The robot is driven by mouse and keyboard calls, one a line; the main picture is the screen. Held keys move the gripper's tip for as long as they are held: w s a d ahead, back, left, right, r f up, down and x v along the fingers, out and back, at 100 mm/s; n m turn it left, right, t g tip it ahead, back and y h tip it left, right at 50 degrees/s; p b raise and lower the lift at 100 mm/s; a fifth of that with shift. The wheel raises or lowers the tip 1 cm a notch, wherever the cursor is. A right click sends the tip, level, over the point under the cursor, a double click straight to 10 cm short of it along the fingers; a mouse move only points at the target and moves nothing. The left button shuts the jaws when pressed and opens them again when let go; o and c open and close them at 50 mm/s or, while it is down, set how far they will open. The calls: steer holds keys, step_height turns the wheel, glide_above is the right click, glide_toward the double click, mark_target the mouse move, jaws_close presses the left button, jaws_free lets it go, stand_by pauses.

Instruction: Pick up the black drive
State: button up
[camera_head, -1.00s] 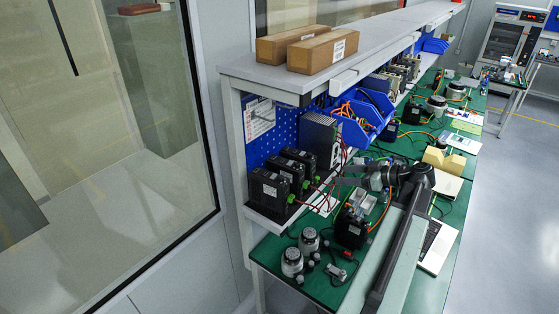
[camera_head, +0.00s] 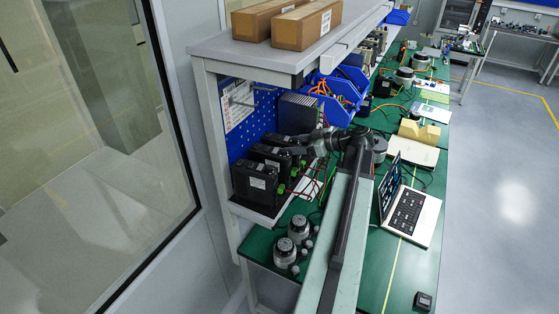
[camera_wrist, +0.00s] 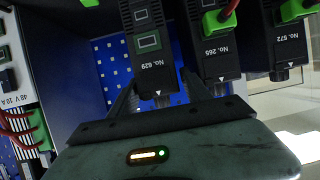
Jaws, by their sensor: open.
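Several black drives stand in a row on a shelf at the left of the bench. The nearest black drive (camera_head: 256,183) and the middle one (camera_head: 267,158) show in the head view; the far one is partly hidden by my gripper (camera_head: 300,146). In the wrist view the drive marked No. 629 (camera_wrist: 150,50) lies between the open fingers of my gripper (camera_wrist: 160,92), one finger on each side. I cannot tell whether the fingers touch it. The drives marked No. 265 (camera_wrist: 215,60) and No. 572 (camera_wrist: 285,45) stand to its right.
A finned power supply (camera_head: 298,113) stands beyond the drives, before a blue pegboard (camera_head: 262,115). An overhead shelf (camera_head: 255,57) carries boxes. Two round motors (camera_head: 299,228) sit below the drives. An open laptop (camera_head: 409,213) lies right of my arm.

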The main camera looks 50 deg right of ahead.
mark_target(282, 145)
steer(key=shift+b+x, duration=0.85)
steer(key=shift+x, duration=1.8)
steer(key=shift+r, duration=0.25)
jaws_close()
